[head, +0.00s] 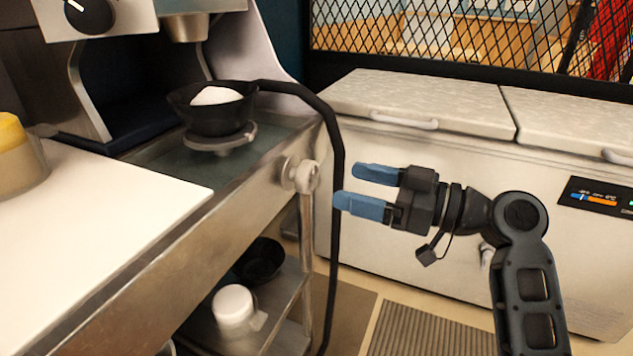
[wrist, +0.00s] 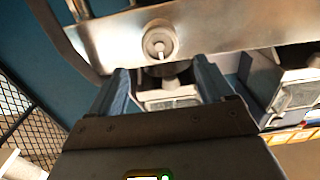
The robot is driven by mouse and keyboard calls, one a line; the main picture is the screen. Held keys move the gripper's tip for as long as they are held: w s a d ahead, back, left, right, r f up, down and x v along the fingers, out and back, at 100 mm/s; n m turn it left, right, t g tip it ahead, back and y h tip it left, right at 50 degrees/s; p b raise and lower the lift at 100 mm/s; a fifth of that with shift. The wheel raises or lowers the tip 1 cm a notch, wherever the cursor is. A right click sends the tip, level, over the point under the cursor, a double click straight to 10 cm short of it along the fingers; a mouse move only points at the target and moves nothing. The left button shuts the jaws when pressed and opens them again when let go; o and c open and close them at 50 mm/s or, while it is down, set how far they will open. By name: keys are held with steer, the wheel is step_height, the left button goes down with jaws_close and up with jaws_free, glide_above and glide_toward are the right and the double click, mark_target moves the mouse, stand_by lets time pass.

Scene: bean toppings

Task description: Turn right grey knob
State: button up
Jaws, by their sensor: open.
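A grey knob (head: 300,175) sits on the metal front face of the counter, near its right end. In the wrist view the knob (wrist: 159,42) shows on the metal panel, beyond and between the fingertips, with a pale bar across its face. My gripper (head: 360,188) is open and empty, to the right of the knob in the head view, with its blue fingers pointing left toward it. The fingers also show in the wrist view (wrist: 160,72). They look apart from the knob. A black hose (head: 336,180) passes between the fingertips and the knob in the head view.
A black bowl (head: 213,110) with white contents sits on a round grey stand (head: 219,138). A white board (head: 90,215) covers the left counter. A white chest freezer (head: 420,150) stands behind my gripper. A white-lidded container (head: 234,304) is on the lower shelf.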

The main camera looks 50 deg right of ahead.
mark_target(313, 176)
steer(key=p+x, duration=0.1)
steer(key=x, duration=0.6)
steer(key=shift+w, duration=0.25)
steer(key=shift+c, duration=0.3)
steer(key=c, duration=0.9)
